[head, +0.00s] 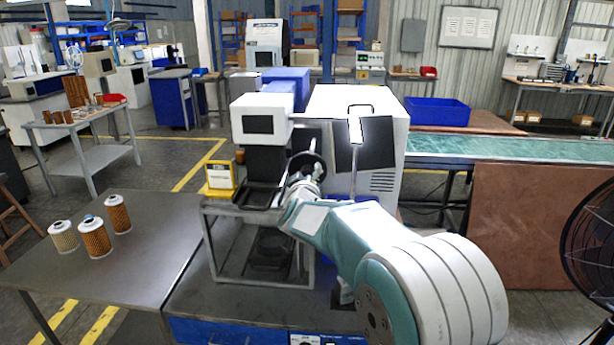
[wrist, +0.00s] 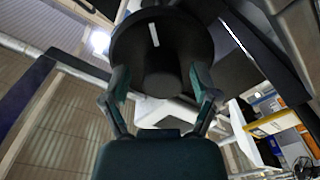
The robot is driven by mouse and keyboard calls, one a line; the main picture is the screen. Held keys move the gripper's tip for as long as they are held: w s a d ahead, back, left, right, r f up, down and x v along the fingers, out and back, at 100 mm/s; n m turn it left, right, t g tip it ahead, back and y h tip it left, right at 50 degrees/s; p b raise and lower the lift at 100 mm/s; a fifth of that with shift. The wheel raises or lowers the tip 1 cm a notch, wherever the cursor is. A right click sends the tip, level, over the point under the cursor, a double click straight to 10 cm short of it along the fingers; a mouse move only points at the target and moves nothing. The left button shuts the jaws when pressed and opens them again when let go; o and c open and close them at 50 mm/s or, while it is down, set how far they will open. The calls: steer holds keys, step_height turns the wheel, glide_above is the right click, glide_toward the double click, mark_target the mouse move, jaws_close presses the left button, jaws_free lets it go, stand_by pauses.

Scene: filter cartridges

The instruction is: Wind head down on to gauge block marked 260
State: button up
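A white machine head (head: 262,105) with a small dark screen stands on a metal frame in the middle of the head view. A black handwheel (head: 307,160) is at its right side. In the wrist view the wheel is a dark round disc (wrist: 126,45) with a white line and a central hub (wrist: 163,84). My gripper (wrist: 160,76) is close in front of it, with one finger on each side of the hub and gaps showing. A yellow block with a white label (head: 220,176) sits at the frame's left; its writing is unreadable, and I cannot identify a 260 block.
Several filter cartridges (head: 95,238) stand on the metal table (head: 150,250) at left. A white cabinet (head: 375,105) with a dark panel stands behind my arm. A green conveyor (head: 500,149) with a blue bin (head: 437,112) is at right. A black fan (head: 590,235) stands at the right edge.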

steer(key=shift+a, duration=0.2)
jaws_close()
steer(key=shift+m, duration=0.3)
steer(key=m, duration=1.2)
steer(key=shift+m, duration=0.4)
steer(key=m, duration=0.3)
steer(key=shift+m, duration=0.3)
steer(key=m, duration=0.4)
steer(key=shift+m, duration=0.4)
steer(key=m, duration=0.4)
steer(key=shift+f+m+h, duration=0.15)
steer(key=shift+m+h, duration=0.15)
steer(key=shift+f+m, duration=0.15)
steer(key=shift+m, duration=1.45)
steer(key=shift+d+f, duration=0.1)
